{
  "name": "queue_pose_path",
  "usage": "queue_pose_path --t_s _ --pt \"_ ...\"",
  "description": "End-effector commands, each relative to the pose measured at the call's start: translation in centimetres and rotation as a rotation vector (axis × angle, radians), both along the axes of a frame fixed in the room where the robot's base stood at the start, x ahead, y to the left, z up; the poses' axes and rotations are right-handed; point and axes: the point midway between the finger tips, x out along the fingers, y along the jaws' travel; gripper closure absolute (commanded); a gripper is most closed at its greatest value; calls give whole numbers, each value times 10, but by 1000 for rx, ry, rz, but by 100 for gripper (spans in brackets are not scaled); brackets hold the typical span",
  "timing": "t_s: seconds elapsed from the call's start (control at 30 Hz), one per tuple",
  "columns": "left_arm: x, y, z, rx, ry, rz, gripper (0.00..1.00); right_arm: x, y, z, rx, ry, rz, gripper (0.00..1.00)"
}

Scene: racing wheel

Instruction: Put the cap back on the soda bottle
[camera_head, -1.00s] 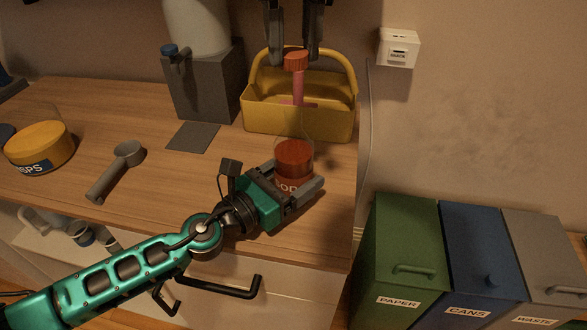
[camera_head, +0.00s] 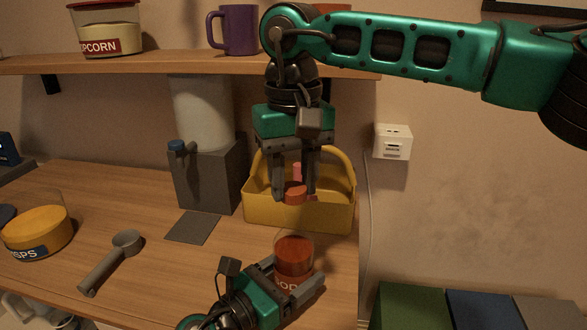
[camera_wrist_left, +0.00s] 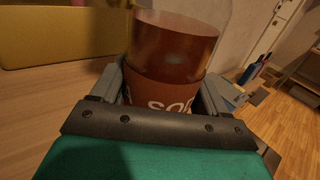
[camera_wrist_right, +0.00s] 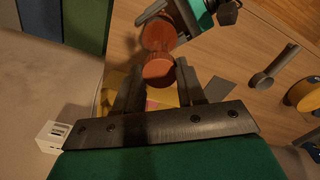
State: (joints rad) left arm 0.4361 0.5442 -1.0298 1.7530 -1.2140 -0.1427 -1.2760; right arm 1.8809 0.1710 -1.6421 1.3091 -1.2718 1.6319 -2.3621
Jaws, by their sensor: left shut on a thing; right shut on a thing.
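The soda bottle (camera_head: 294,248), clear with dark red liquid and a label, stands on the counter near its right end. My left gripper (camera_head: 293,281) is shut around its lower part; the left wrist view shows the bottle (camera_wrist_left: 172,50) between the fingers. My right gripper (camera_head: 295,196) points down from above, shut on the orange-red cap (camera_head: 295,188). The cap is above the bottle, in front of the yellow basket. In the right wrist view the cap (camera_wrist_right: 158,72) is at the fingertips and the bottle's red liquid (camera_wrist_right: 158,34) lies beyond. The clear bottle neck is hard to make out; I cannot tell whether the cap touches it.
A yellow basket (camera_head: 270,214) with a handle stands behind the bottle. A grey dispenser (camera_head: 209,178), a grey scoop (camera_head: 110,262) and a yellow-filled jar (camera_head: 36,232) are to the left. A shelf (camera_head: 170,61) runs above. Bins (camera_head: 411,305) stand right of the counter.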

Motion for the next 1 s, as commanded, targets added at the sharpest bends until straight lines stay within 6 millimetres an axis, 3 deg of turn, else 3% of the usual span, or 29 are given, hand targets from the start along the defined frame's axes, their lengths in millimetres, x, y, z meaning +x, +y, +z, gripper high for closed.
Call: queue_pose_path --t_s 0.37,0.73,1.0 --pt "0 0 0 0 0 0 80 0 0 1 -1 0 -1 89" --pt "0 0 0 0 0 1 80 0 0 -16 0 1 -3 89" --pt "0 0 0 0 0 1 80 0 0 -17 -1 0 -2 89"
